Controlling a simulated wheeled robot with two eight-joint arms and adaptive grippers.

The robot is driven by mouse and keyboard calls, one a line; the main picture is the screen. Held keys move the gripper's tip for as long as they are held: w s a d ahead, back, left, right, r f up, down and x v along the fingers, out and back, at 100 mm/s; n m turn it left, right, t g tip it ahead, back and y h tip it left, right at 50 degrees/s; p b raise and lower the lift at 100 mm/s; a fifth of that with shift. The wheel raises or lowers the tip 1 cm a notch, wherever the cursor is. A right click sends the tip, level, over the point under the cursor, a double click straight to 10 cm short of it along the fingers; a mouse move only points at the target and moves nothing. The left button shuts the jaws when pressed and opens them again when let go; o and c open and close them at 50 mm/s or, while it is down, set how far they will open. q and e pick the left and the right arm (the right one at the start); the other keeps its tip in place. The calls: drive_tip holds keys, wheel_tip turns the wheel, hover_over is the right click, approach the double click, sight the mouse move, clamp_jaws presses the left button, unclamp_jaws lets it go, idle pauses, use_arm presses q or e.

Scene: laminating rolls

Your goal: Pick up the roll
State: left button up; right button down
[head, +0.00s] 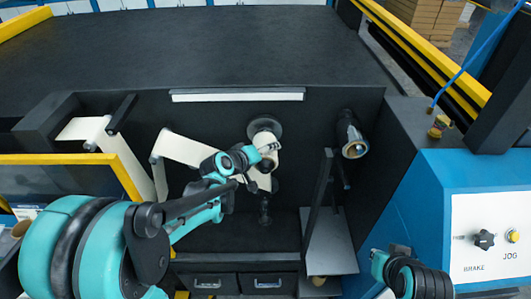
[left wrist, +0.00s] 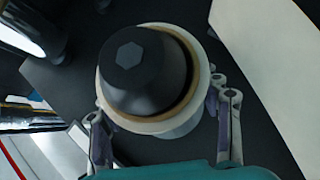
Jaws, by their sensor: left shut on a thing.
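The white roll (left wrist: 178,128) fills the middle of the left wrist view, with a brown core edge and a black tapered plug with a hex end (left wrist: 145,68) in its centre. My left gripper (left wrist: 160,105) has one finger on each side of the roll and is shut on it.
A shiny metal spindle (head: 351,140) stands to the right of the roll. A cream web (head: 188,148) runs over rollers on the left. A dark upright bracket (head: 319,200) and grey plate stand at right, drawers (head: 207,284) below. The blue control panel (head: 489,235) is at far right.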

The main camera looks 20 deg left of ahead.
use_arm(q)
drive_tip(key=s+d+p, duration=0.1)
drive_tip(key=s+d, duration=0.1)
drive_tip(key=s, duration=0.6)
drive_tip(key=s+d+p, duration=0.1)
drive_tip(key=s+d, duration=0.2)
drive_tip(key=s, duration=0.6)
drive_tip(key=shift+s+p, duration=0.15)
drive_tip(key=shift+p, duration=0.2)
